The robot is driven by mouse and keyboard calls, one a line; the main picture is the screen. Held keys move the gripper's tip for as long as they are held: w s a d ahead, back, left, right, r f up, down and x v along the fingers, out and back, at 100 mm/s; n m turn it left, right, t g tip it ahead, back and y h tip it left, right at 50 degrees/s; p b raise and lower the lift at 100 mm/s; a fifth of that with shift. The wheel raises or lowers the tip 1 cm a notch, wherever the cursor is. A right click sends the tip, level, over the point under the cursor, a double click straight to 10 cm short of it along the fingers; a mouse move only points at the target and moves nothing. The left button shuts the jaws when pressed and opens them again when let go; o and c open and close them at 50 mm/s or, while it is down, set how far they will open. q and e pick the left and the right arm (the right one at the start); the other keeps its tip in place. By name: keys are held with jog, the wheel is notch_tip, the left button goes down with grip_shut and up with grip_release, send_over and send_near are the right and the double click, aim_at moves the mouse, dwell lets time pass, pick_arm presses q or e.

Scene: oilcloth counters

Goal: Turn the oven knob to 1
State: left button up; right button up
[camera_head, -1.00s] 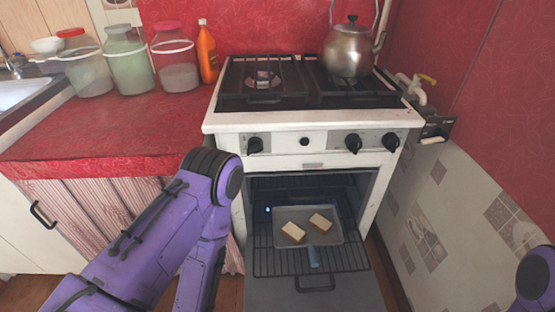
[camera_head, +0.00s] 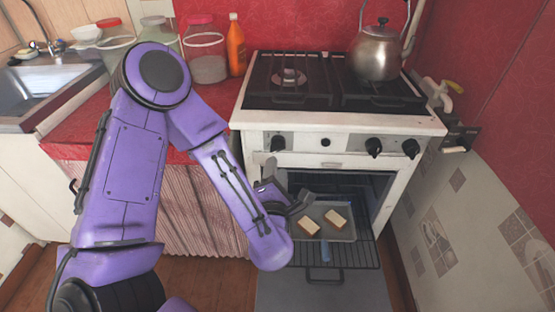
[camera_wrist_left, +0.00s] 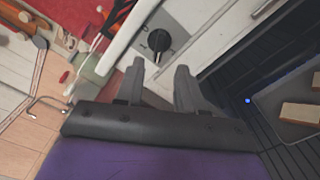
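The oven front has a black knob (camera_head: 278,143) at the left of its control panel; the same knob shows in the left wrist view (camera_wrist_left: 158,40). Two more black knobs, a middle one (camera_head: 373,147) and a right one (camera_head: 411,148), sit on the right of the panel. My left gripper (camera_head: 287,188) is in front of the oven, below the left knob. In the left wrist view its two fingers (camera_wrist_left: 162,78) are apart and empty, with the left knob just beyond the gap and not touched. The number marks are too small to read. My right gripper is not in view.
The oven door (camera_head: 325,293) is open downwards, with a rack and a tray (camera_head: 345,232) holding two bread slices. A kettle (camera_head: 377,52) stands on the stove. Jars and an orange bottle (camera_head: 236,47) stand on the red counter at the left.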

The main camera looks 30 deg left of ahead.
aim_at(277, 151)
pick_arm(q)
jog(key=p+x, duration=0.1)
jog(key=x, duration=0.4)
jog(key=shift+w+a+r, duration=0.1)
jog(key=shift+w+a, duration=0.1)
jog(key=shift+a, duration=0.05)
jog(key=shift+w+a, duration=0.3)
jog(key=shift+w, duration=0.3)
jog(key=shift+c, duration=0.3)
grip_shut()
jog(key=shift+m, duration=0.3)
